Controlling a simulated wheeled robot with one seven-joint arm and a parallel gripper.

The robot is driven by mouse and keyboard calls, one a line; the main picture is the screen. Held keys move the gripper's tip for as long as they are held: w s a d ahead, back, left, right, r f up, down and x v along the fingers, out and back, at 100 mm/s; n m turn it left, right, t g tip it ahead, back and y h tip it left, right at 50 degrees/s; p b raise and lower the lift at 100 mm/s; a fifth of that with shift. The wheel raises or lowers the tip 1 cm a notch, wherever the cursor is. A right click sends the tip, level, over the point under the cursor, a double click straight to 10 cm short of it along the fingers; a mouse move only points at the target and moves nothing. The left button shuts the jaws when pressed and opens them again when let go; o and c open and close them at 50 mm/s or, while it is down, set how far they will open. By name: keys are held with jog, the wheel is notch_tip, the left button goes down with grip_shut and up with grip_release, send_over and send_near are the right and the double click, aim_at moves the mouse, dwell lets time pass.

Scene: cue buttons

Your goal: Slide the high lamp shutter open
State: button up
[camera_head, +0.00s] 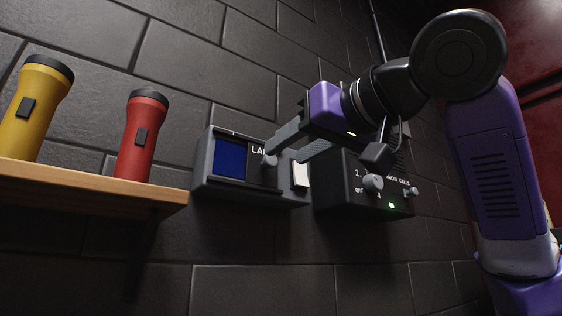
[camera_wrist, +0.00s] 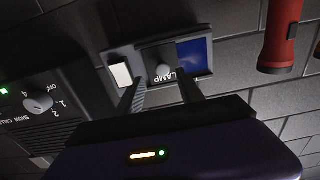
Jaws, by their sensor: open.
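The lamp shutter is a dark sliding panel labelled LAMP with a grey knob (camera_head: 269,161), set in a grey wall-mounted box (camera_head: 204,163). The knob (camera_wrist: 164,71) also shows in the wrist view. A blue window (camera_head: 231,159) shows on the left of the panel and a white patch (camera_head: 301,175) on its right. My gripper (camera_head: 286,148) is open and empty, in front of the box. In the wrist view its fingertips (camera_wrist: 158,93) are spread to either side below the knob in the picture. I cannot tell whether they touch it.
A black control box (camera_head: 335,190) with a dial (camera_head: 373,183) is on the wall just right of the shutter box. A wooden shelf (camera_head: 100,188) on the left bears a red flashlight (camera_head: 142,138) and a yellow flashlight (camera_head: 33,110). The wall below the boxes is clear.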

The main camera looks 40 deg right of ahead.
jog(key=shift+s+b, duration=0.3)
jog(key=shift+s, duration=1.35)
